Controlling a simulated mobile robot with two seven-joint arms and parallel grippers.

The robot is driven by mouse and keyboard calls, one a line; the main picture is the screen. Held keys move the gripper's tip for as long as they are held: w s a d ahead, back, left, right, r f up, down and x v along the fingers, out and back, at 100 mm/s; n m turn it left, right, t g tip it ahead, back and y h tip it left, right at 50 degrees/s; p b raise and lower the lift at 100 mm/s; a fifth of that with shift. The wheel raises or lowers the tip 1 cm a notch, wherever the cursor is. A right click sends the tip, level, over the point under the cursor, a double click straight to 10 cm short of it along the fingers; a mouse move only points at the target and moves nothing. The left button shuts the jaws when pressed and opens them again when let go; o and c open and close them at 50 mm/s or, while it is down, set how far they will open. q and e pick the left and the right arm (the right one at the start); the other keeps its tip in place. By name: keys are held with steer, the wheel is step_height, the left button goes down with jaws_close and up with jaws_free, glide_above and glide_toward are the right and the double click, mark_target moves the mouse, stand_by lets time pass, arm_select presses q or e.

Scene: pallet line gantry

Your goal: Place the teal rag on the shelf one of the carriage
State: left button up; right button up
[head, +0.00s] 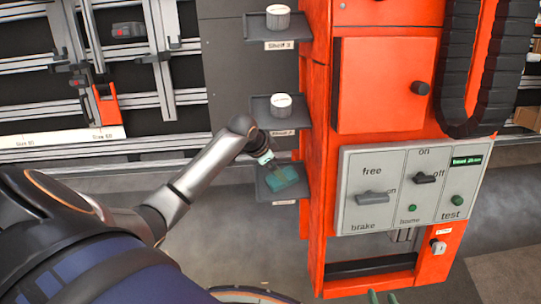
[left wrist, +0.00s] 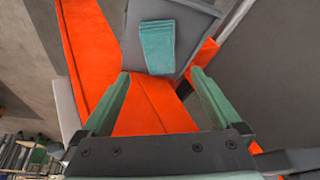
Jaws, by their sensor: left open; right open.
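The teal rag (head: 284,178) lies on the lowest dark shelf (head: 263,192) at the left side of the orange carriage (head: 318,215). In the left wrist view the rag (left wrist: 157,45) lies flat on the grey shelf plate (left wrist: 188,18), beyond my fingertips. My left gripper (head: 269,163) is above that shelf, close to the rag; the left wrist view shows its green fingers (left wrist: 160,76) apart with nothing between them. My right gripper (head: 382,297) shows only its green fingertips at the bottom edge of the head view, apart and empty. The lowest shelf's label is too small to read.
Two higher shelves, the middle one (head: 262,118) and the top one labelled Shelf 3 (head: 253,28), each hold a white-topped cylinder. A control panel (head: 410,188) with levers and buttons is on the carriage front. A rail rack (head: 75,75) stands at the left.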

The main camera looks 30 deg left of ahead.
arm_select(q)
steer(key=s+d+f+n+t, duration=0.1)
steer(key=s+d+t, duration=0.1)
steer(key=s+d, duration=0.4)
steer(key=s+d+f+n+t+h, duration=0.1)
steer(key=s+d, duration=0.5)
steer(key=s, duration=0.6)
steer(key=shift+n+t+p, duration=0.3)
steer(key=shift+n+t, duration=0.5)
steer(key=shift+t, duration=0.2)
arm_select(e)
steer(key=shift+s+d+r, duration=0.1)
steer(key=shift+d+r, duration=0.1)
steer(key=shift+r, duration=0.1)
arm_select(q)
steer(key=shift+f, duration=0.1)
arm_select(e)
steer(key=shift+o, duration=0.2)
steer(key=shift+f, duration=0.1)
